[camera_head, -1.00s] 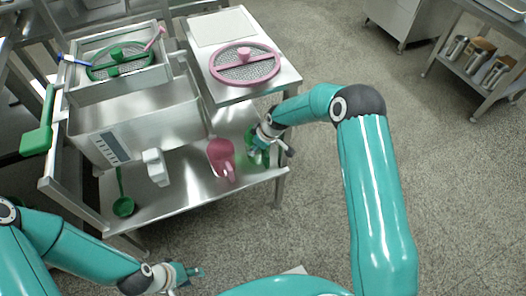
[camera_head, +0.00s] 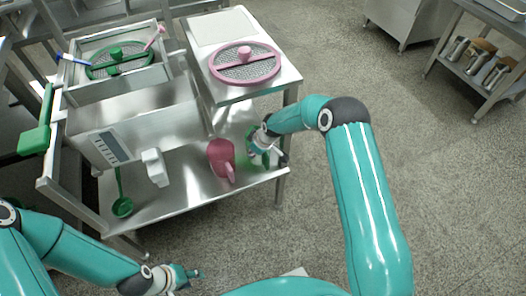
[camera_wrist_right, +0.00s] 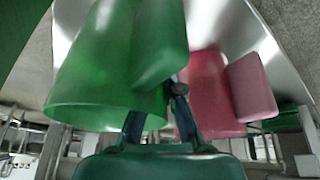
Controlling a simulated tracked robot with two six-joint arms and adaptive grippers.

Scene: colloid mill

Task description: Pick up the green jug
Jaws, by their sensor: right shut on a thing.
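The green jug (camera_head: 251,132) stands on the lower steel shelf in the head view, partly hidden by my right gripper (camera_head: 268,158). In the right wrist view the green jug (camera_wrist_right: 95,75) fills the left side, with its broad handle (camera_wrist_right: 160,45) beside the body. My right gripper (camera_wrist_right: 178,92) is shut on the jug at the handle. My left gripper (camera_head: 193,272) is low in the head view, away from the shelf; its fingers are too small to judge.
A pink jug (camera_head: 220,153) stands close left of the green jug. A green ladle (camera_head: 122,206) is further left on the shelf (camera_head: 180,195). Above are a steel hopper and a pink-rimmed sieve (camera_head: 245,64) on the upper top. Open floor lies to the right.

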